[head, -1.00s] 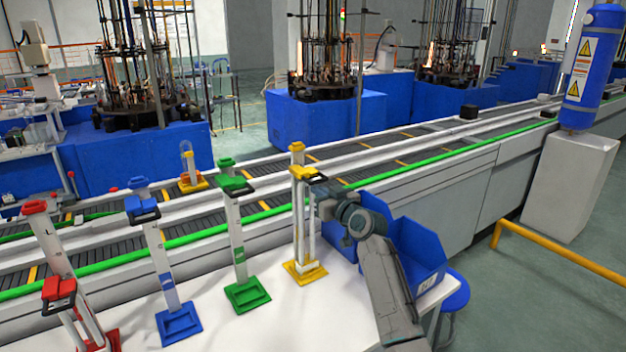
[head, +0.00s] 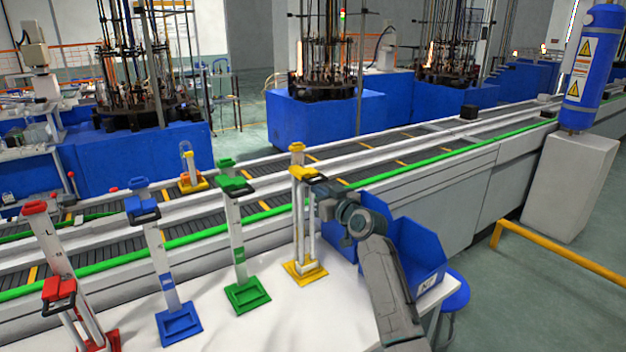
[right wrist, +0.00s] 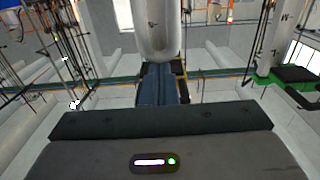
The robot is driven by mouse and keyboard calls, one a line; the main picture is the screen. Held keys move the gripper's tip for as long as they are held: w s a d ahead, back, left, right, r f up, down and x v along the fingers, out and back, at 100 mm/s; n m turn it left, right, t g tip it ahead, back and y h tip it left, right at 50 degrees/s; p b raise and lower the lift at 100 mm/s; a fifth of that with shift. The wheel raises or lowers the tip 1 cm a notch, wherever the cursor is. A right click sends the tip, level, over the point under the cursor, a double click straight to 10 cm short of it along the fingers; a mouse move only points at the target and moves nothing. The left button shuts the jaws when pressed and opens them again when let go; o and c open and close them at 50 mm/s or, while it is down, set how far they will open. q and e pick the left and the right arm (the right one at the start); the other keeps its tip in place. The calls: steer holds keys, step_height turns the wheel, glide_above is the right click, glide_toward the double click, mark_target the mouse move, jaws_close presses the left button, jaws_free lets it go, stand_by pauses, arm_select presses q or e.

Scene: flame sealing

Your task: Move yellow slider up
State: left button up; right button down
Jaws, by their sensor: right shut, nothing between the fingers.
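The yellow slider (head: 303,173) sits near the top of its upright white post, just below the yellow top cap (head: 297,147). Its black handle (head: 317,180) sticks out to the right. The post stands on a yellow base (head: 305,272) on the white table. My right gripper (head: 322,207) is just below and right of the handle; I cannot tell whether it touches it. In the right wrist view its fingers (right wrist: 158,85) are together and empty, in front of a pale rounded upright (right wrist: 157,30). My left gripper is out of view.
Green (head: 237,187), blue (head: 142,208) and red (head: 58,292) sliders stand on similar posts to the left. A blue bin (head: 415,250) is right of the yellow stand, behind my right arm. A conveyor with a green rail (head: 440,161) runs behind the table.

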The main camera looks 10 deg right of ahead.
steer(key=shift+r+p, duration=1)
steer(key=shift+r, duration=0.9)
steer(key=shift+f+b, duration=0.85)
steer(key=shift+f, duration=0.1)
steer(key=s, duration=0.1)
steer(key=p, duration=0.3)
glide_toward(320, 181)
steer(key=shift+f, duration=0.6)
